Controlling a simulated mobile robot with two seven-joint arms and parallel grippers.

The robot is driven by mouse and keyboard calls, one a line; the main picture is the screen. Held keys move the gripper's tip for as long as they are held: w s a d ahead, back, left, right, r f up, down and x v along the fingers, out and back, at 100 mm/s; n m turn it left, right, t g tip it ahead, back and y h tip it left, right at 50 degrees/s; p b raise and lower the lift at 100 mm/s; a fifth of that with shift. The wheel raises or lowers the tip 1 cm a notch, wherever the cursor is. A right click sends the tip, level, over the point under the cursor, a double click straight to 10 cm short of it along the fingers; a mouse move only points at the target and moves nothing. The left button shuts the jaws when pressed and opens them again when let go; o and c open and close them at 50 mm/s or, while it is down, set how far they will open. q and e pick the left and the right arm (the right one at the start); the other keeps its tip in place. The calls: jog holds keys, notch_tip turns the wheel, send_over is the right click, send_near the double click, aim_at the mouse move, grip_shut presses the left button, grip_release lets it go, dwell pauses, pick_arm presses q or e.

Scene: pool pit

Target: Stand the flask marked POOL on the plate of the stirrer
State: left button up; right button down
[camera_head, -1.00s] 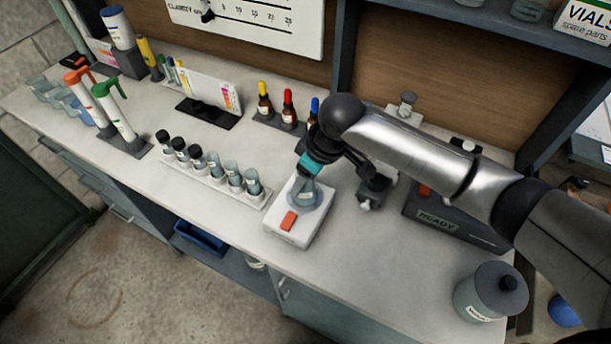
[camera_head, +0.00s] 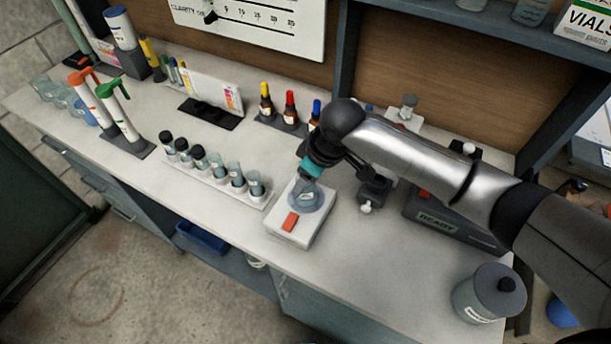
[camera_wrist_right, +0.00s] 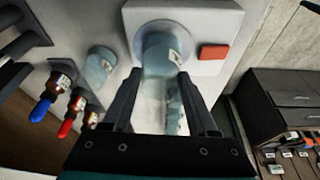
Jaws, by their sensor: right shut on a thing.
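The flask (camera_head: 304,197) is clear glass with bluish contents and a white label; its lettering is too small to read. It appears upright over the round grey plate of the white stirrer (camera_head: 306,233), though I cannot tell whether its base touches. The flask (camera_wrist_right: 160,57) and stirrer (camera_wrist_right: 207,22) also show in the right wrist view. My right gripper (camera_head: 312,168) is shut on the upper part of the flask, with its fingers (camera_wrist_right: 160,92) on either side. The arm hides part of the area behind it. My left gripper is not in view.
A rack of vials (camera_head: 213,175) stands close left of the stirrer. Dropper bottles (camera_head: 290,108) stand behind it. A dark device reading READY (camera_head: 437,220) is to the right, and a lidded grey jar (camera_head: 484,295) is at front right. The counter between stirrer and jar is clear.

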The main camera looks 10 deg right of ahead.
jog(key=shift+s+d+f, duration=0.35)
jog(key=shift+s+f, duration=0.1)
jog(key=shift+f, duration=0.3)
jog(key=c, duration=0.6)
grip_release()
jog(key=shift+c, duration=0.2)
jog(key=shift+o, duration=1.4)
jog(key=shift+w, duration=0.2)
jog(key=shift+o, duration=1.3)
jog(key=shift+a+r, duration=0.15)
jog(key=shift+r, duration=0.05)
jog(key=shift+w+r, duration=0.1)
jog(key=shift+r+p, duration=0.75)
jog(key=shift+p, duration=0.15)
notch_tip(320, 180, up, 6)
jog(key=p, duration=0.6)
jog(key=shift+f+p, duration=0.25)
jog(key=shift+p, duration=0.1)
